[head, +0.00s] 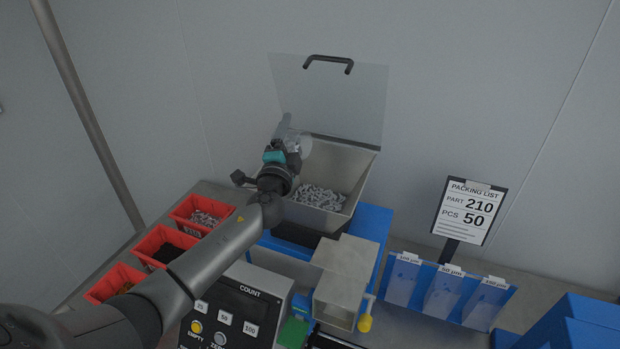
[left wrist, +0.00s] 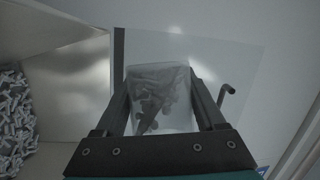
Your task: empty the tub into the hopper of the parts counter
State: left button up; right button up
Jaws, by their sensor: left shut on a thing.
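My left gripper (head: 287,140) is shut on a translucent tub (left wrist: 160,98); in the left wrist view the tub sits between the two fingers, with dark small part shapes showing through its wall. In the head view the tub is mostly hidden by the gripper, which is over the back left of the hopper. The hopper (head: 352,168) is a grey metal bin with a heap of small grey parts (head: 318,197) in it. Its clear lid (head: 345,100) with a black handle stands raised behind it. The parts counter's panel (head: 243,303) reads COUNT. My right gripper is not in view.
Red bins (head: 160,242) of parts line the bench at left. A metal chute box (head: 345,272) stands in front of the hopper. At right are a packing list sign (head: 468,210), reading part 210, pcs 50, and a blue rack (head: 450,290) with several bags.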

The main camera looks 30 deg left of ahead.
pick_arm(q)
jog(key=shift+d+r+m+t+b, duration=0.2)
jog(key=shift+r+m+t+b, duration=0.35)
jog(key=shift+m+b, duration=0.55)
dwell(0.3)
jog(key=shift+s+d+r+m+t+h+b, duration=0.1)
jog(key=shift+d+r+m+t+h+b, duration=0.15)
jog(key=shift+m+b, duration=0.4)
jog(key=shift+d+r+m+t+h+b, duration=0.2)
jog(key=shift+m+h+b, duration=0.1)
jog(key=shift+m+b, duration=0.35)
jog(key=shift+s+d+r+m+t+h+b, duration=0.1)
jog(key=shift+d+r+m+t+h+b, duration=0.15)
jog(key=shift+m+b, duration=0.35)
dwell(0.7)
